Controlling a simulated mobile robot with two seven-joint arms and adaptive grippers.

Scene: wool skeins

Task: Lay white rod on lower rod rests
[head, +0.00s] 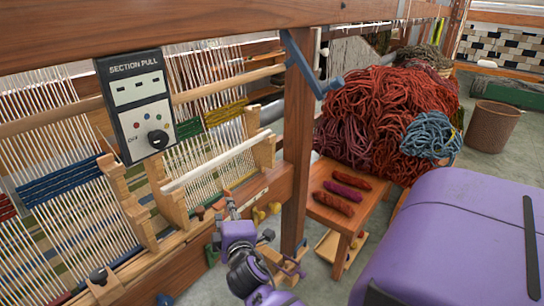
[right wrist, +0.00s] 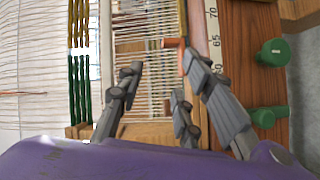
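The white rod (head: 218,163) slants across the loom threads. Its ends meet a stepped wooden bracket (head: 170,203) at the left and another wooden bracket (head: 263,151) at the right; I cannot tell which rests bear it. Another stepped bracket (head: 134,214) stands further left. My right gripper (head: 229,206) is beside the loom's front beam, below the rod and apart from it. In the right wrist view its fingers (right wrist: 160,85) are spread with nothing clearly between them, above threads and wood. My left gripper is out of view.
A section-pull control box (head: 138,104) hangs at the left. A wooden post (head: 296,150) stands right of the brackets. A low bench (head: 342,208) with several skeins and a large wool heap (head: 385,115) are beyond. Green knobs (right wrist: 272,53) line the beam in the right wrist view.

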